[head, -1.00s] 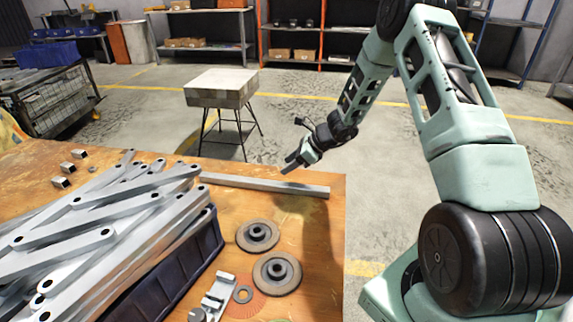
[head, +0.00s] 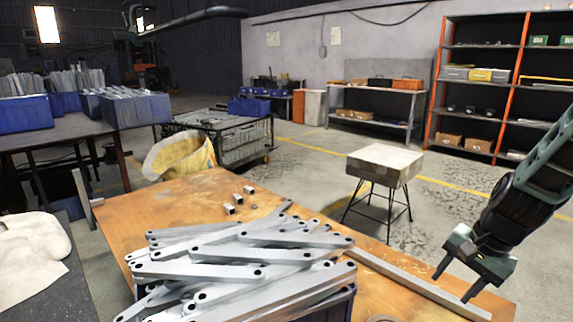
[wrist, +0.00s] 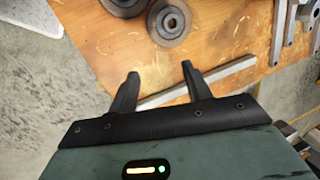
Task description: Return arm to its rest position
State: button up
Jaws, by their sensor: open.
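My gripper (head: 452,286) is at the lower right of the head view, above the right part of the wooden table (head: 205,195). Its two dark fingers stand apart with nothing between them. In the wrist view my gripper (wrist: 157,80) is also open and empty. A long grey bar (head: 415,283) lies on the table beneath it and shows beyond the fingers in the wrist view (wrist: 225,80). A pile of galvanized brackets (head: 240,255) fills a dark bin at the lower middle of the head view.
Two dark discs (wrist: 168,20) lie on the table. Several small metal blocks (head: 238,198) lie behind the brackets. A stool (head: 385,165) stands beyond the table, with open floor around it. Shelves (head: 485,85) line the back wall. Blue bins (head: 137,108) stand on a table at left.

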jog(key=s+a+r+n+t+h, duration=0.1)
jog(key=s+r+n, duration=0.2)
jog(key=s+n, duration=0.2)
jog(key=s+a+r+n+h, duration=0.1)
jog(key=s+a+r+n, duration=0.1)
jog(key=s+n, duration=0.3)
jog(key=s+a+r+n+g+p, duration=0.1)
jog(key=s+a+r+n+g, duration=0.2)
jog(key=s+a+n, duration=0.85)
jog(key=a+r+m+p, duration=0.2)
jog(key=r+p, duration=1.1)
jog(key=a+r+m+p, duration=0.2)
jog(key=a+r+p, duration=0.1)
jog(key=r+p, duration=1)
jog(key=shift+s+a, duration=0.15)
jog(key=shift+s, duration=0.1)
jog(key=shift+r, duration=0.1)
